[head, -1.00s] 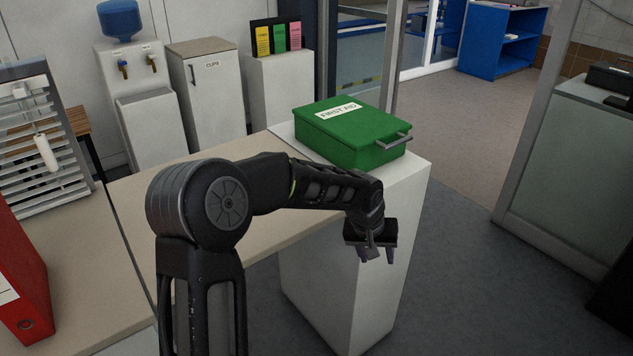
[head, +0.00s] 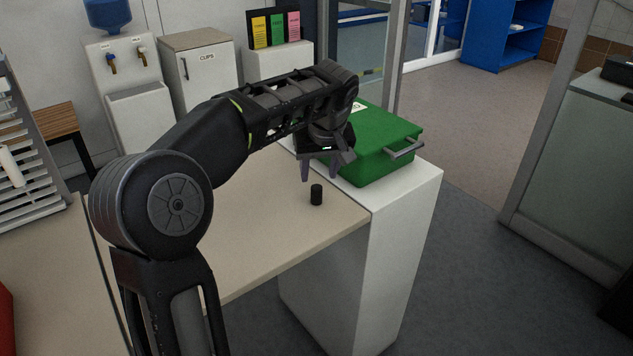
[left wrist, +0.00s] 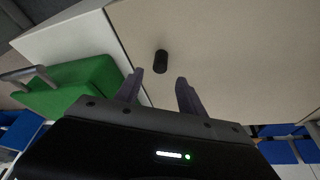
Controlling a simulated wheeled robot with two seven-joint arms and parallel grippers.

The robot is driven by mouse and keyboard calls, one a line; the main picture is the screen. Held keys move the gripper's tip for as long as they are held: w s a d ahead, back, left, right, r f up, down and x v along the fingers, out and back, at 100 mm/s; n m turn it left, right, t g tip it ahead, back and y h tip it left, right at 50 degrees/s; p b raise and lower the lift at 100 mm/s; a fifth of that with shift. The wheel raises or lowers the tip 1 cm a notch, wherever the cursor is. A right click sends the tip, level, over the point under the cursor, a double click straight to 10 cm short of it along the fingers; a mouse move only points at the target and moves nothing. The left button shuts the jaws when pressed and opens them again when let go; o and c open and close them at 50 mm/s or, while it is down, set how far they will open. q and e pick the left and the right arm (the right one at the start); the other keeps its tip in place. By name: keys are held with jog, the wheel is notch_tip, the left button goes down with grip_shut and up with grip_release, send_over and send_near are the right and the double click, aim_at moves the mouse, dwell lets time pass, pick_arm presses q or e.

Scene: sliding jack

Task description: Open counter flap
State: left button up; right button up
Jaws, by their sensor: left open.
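The counter flap (head: 253,225) is a beige panel lying flat, its right end meeting a white pedestal (head: 395,240). A small black cylindrical knob (head: 316,194) stands on the flap near that end. It also shows in the left wrist view (left wrist: 160,61), just beyond the fingertips. My left gripper (head: 318,176) is open above the flap, pointing down, close to the knob and apart from it. In the left wrist view the fingers (left wrist: 157,80) are spread with nothing between them. My right gripper is in neither view.
A green first aid box (head: 375,150) sits on the pedestal just behind and right of my left gripper. The fixed counter (head: 55,255) is at the left with a slatted rack (head: 30,165). Open grey floor (head: 490,270) lies to the right.

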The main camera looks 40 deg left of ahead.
aim_at(317, 188)
pick_arm(q)
jog(key=x, duration=0.7)
jog(key=shift+f+p, duration=0.3)
grip_shut()
dwell(0.5)
dwell(0.9)
